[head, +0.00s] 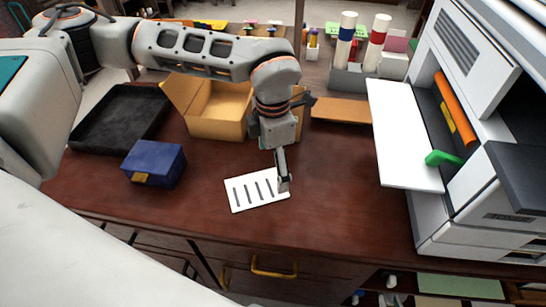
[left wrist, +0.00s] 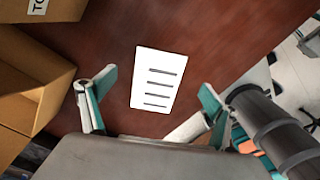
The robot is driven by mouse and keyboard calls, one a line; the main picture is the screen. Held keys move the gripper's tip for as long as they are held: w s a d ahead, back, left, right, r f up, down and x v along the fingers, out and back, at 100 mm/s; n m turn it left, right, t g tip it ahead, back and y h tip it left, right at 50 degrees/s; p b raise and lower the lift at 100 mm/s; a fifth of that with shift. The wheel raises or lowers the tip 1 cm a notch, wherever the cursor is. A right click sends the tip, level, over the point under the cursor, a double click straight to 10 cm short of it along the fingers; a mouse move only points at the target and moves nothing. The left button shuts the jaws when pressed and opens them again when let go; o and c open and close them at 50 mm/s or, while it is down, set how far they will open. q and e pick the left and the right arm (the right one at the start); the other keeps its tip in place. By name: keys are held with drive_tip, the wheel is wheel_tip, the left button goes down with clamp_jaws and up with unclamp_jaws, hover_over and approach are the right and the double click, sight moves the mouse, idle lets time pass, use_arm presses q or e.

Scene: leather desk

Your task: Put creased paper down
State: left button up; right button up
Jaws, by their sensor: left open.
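The creased paper, a small white sheet with several dark bars (head: 257,190), lies flat on the dark reddish-brown desk (head: 330,210) near its front edge. It also shows in the left wrist view (left wrist: 157,80). My left gripper (head: 283,182) points down at the right end of the sheet and hides a little of it in the head view. In the left wrist view its two fingers (left wrist: 157,92) are spread wide, with the sheet showing between them and nothing held. I cannot tell whether the fingers touch the sheet. My right gripper is not in view.
A blue box (head: 153,163) and a black tray (head: 122,117) are at the left. An open cardboard box (head: 215,112) stands behind the sheet. A large white machine (head: 478,213) with an open panel (head: 405,135) is at the right. The desk between sheet and machine is clear.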

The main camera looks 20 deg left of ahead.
sight(272, 184)
use_arm(q)
wheel_tip(272, 184, down, 6)
drive_tip(key=shift+r, duration=0.1)
idle(0.4)
clamp_jaws()
